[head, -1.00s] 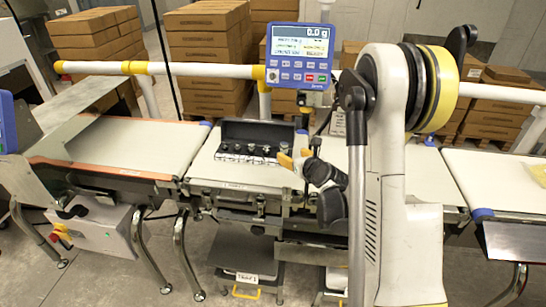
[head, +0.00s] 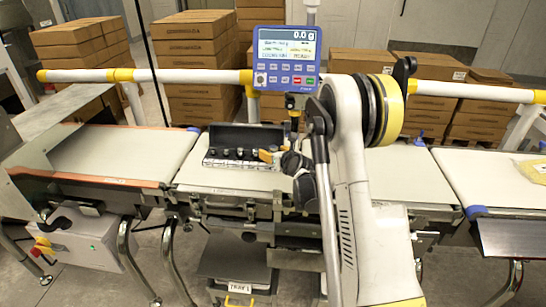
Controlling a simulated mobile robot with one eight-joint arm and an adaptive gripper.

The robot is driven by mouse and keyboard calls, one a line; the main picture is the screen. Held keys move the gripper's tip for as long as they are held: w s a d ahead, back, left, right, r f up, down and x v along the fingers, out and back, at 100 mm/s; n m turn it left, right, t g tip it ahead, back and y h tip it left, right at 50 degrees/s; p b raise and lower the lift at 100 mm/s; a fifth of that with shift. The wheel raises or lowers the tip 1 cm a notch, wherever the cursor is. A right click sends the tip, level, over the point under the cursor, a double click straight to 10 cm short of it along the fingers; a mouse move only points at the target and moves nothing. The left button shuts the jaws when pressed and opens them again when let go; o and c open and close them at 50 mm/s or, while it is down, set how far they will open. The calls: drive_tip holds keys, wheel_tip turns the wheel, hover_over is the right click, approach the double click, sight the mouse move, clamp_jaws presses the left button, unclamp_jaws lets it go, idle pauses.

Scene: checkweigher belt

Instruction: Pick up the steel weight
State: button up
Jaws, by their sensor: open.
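A dark open case (head: 246,138) with its lid up stands on the white weighing belt in the head view. A row of several small dark and steel weights (head: 238,154) sits in it; which one is the task's steel weight I cannot tell at this size. Whether a weight lies between the fingers is too small to tell, and my arm hides the belt right of the gripper.
A blue display (head: 287,58) reading 0.0 g hangs on a white rail (head: 190,76) behind the case. White belts lie left (head: 120,155) and right of the weighing section. Stacked brown cartons (head: 195,60) stand behind. The weighing belt in front of the case is mostly clear.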

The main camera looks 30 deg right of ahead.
clamp_jaws()
drive_tip(key=shift+r, duration=0.15)
